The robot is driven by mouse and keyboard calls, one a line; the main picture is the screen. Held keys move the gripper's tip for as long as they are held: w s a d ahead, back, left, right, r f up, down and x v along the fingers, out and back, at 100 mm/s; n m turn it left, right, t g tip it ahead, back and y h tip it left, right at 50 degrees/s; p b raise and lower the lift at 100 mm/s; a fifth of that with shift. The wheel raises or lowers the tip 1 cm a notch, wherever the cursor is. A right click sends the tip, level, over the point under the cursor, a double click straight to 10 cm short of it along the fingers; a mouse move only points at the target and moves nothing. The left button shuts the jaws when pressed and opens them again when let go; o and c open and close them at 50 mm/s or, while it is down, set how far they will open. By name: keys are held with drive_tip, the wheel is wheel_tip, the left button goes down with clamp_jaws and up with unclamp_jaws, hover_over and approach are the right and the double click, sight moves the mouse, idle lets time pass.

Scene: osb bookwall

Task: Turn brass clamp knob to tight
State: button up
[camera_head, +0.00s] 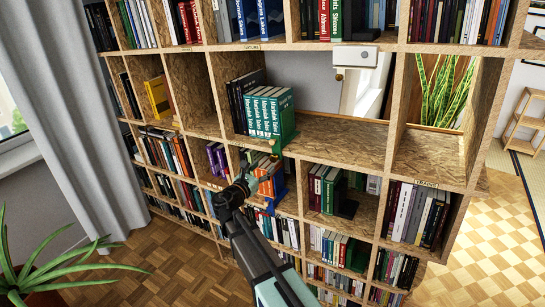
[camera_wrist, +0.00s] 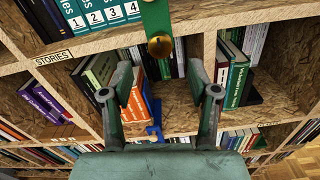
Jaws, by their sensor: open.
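A brass knob (camera_wrist: 160,46) sits at the lower end of a green clamp (camera_wrist: 156,17) on the front edge of a shelf, high in the middle of the wrist view. In the head view the green clamp (camera_head: 276,147) shows small below the green story books; the knob's setting cannot be told. My gripper (camera_wrist: 160,82) is open and empty, one finger on each side of the picture. The knob appears beyond the fingertips and between them, apart from both. In the head view my gripper (camera_head: 260,171) is just below the clamp, in front of the shelf.
Orange books (camera_wrist: 137,92) and a blue bookend (camera_wrist: 154,122) stand in the compartment behind my fingers. Green numbered books (camera_head: 267,112) stand above the clamp. A white box (camera_head: 355,57) with a small brass part is at the upper right. Open floor lies in front.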

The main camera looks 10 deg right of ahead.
sight(273, 159)
drive_tip(key=p+x, duration=0.1)
drive_tip(key=x, duration=0.6)
drive_tip(key=shift+w+d+p, duration=0.15)
drive_tip(key=shift+p, duration=0.25)
clamp_jaws()
